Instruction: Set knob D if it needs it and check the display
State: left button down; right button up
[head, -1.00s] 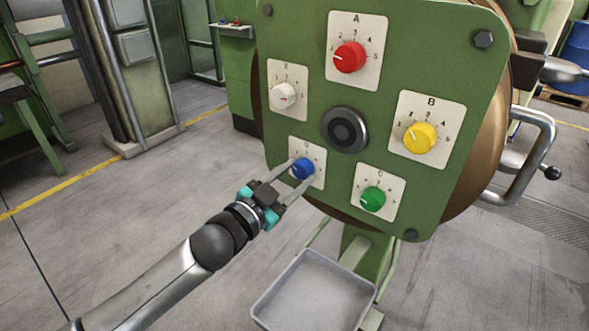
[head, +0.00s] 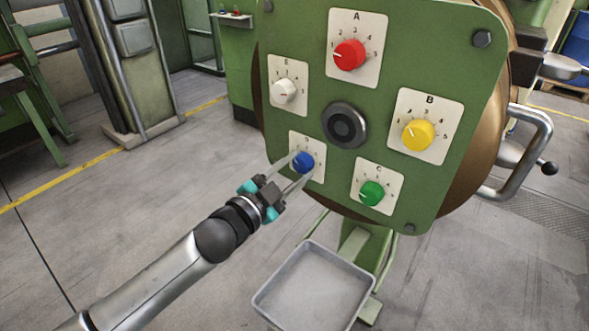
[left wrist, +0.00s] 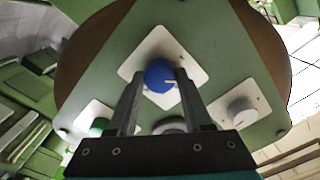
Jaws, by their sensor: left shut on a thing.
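Knob D (head: 303,162) is a blue round knob on a white plate (head: 319,174) at the lower left of the green panel. My left gripper (head: 302,165) reaches it from the lower left, with one finger on each side, shut on it. I cannot make out a display. My right gripper is not in view.
The green panel (head: 390,85) also carries red knob A (head: 350,54), yellow knob B (head: 418,134), green knob C (head: 372,193), white knob E (head: 284,91) and a black round hub (head: 345,125). A grey tray (head: 263,300) is below. The floor at left is clear.

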pick_arm(q)
jog(key=shift+c, duration=1.6)
grip_release()
jog(key=v, duration=1.5)
jog(key=shift+s+a, duration=0.1)
